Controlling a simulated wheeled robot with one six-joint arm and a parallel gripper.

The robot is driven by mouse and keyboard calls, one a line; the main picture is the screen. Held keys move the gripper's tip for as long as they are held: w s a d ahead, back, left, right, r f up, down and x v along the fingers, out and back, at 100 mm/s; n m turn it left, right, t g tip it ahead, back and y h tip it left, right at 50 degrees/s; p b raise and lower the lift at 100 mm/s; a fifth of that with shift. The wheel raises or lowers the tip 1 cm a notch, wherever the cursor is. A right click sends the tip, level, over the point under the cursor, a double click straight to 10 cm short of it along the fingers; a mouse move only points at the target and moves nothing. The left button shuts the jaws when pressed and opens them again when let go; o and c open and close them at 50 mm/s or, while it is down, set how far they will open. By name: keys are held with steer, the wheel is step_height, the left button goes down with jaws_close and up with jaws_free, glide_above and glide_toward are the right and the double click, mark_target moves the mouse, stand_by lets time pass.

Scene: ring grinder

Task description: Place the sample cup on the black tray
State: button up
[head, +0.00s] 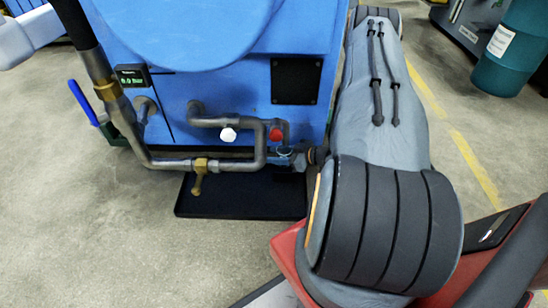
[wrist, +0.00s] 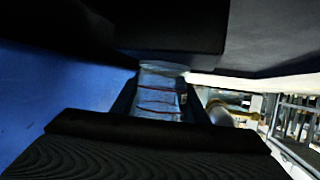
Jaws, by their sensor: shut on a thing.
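The black tray (head: 240,200) lies flat on the floor under the pipes of the blue machine. My gripper (head: 296,158) is above the tray's right end, beside the pipework and largely hidden by my arm. A small clear, bluish sample cup (head: 284,151) shows at its tip. In the wrist view the cup (wrist: 160,92) has reddish lines around it and sits between the two dark fingers of my gripper (wrist: 160,108), which is shut on it. The cup appears to be above the tray. I cannot tell whether it touches the pipes or what it contains.
The blue machine (head: 220,90) stands directly behind the tray. Grey pipes (head: 230,164) with a brass valve (head: 199,175), a white knob (head: 228,135) and a red knob (head: 276,134) run close above the tray. Open floor (head: 120,230) lies in front and left.

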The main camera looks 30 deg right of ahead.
mark_target(290, 155)
steer(key=o, duration=1.1)
steer(key=shift+f, duration=0.1)
steer(key=shift+c, duration=0.2)
steer(key=shift+r, duration=0.2)
steer(key=p+v, duration=0.5)
steer(key=v, duration=0.7)
steer(key=shift+f, duration=0.15)
